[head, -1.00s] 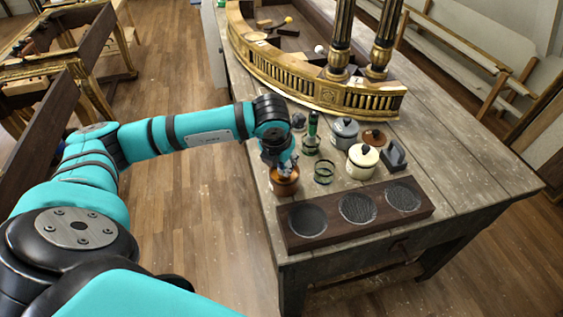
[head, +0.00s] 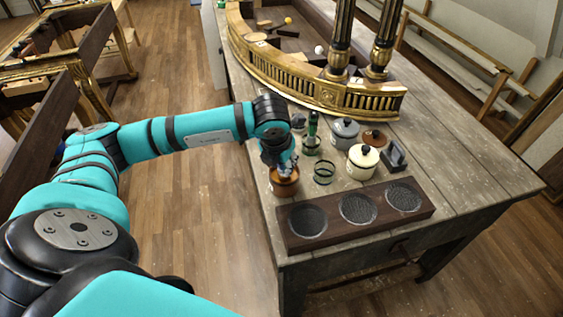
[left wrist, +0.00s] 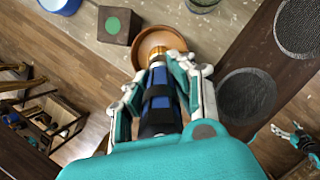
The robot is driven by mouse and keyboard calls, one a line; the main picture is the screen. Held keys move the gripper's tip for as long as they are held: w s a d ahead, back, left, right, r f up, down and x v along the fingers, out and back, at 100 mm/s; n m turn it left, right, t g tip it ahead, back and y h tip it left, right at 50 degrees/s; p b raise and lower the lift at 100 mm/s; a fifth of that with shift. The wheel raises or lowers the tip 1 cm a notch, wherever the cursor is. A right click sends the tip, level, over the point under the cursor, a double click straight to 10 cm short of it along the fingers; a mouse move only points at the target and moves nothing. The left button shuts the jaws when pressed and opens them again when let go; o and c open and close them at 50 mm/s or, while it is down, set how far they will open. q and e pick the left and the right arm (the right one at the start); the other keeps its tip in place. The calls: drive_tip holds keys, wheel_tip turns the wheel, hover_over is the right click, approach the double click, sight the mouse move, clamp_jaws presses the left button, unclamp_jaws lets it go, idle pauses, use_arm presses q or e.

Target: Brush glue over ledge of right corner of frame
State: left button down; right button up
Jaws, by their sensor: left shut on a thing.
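My left gripper (head: 279,163) is shut on a brush (left wrist: 160,97) with a dark blue handle and a gold ferrule. The brush points down into an orange-brown glue pot (head: 285,187) at the table's left edge; the pot also shows in the left wrist view (left wrist: 146,45). The bristles are hidden by the ferrule and pot. The curved gilt frame (head: 290,85) lies farther back on the table, its right corner (head: 388,104) near the columns. A small teal and white gripper, seemingly my right one (left wrist: 298,134), shows with fingers apart in the left wrist view.
A green glass (head: 323,173), a green bottle (head: 311,135), a cream lidded pot (head: 362,162) and a grey lidded pot (head: 345,131) stand right of the glue pot. A dark board (head: 332,217) with three round mesh insets lies at the front. Bare table is at the right (head: 460,165).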

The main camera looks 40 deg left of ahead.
use_arm(q)
drive_tip(key=shift+r+p, duration=1.55)
drive_tip(key=shift+r, duration=1.95)
drive_tip(key=shift+f, duration=0.15)
drive_tip(key=shift+s+d+f+m+h, duration=0.15)
drive_tip(key=shift+d+m+h, duration=0.15)
drive_tip(key=shift+m, duration=0.3)
drive_tip(key=s+d+f+n+g+b, duration=0.1)
drive_tip(key=s+d+n+g, duration=0.3)
drive_tip(key=n, duration=1.4)
drive_tip(key=s+d+f+n+g+h+b, duration=0.1)
drive_tip(key=s+d+n+g+b, duration=0.2)
drive_tip(key=n, duration=1.4)
drive_tip(key=s+d, duration=0.4)
drive_tip(key=d, duration=0.1)
drive_tip(key=shift+s+f+n+g+h, duration=0.25)
drive_tip(key=shift+s+n+g+h, duration=0.05)
drive_tip(key=shift+s+n+g, duration=0.1)
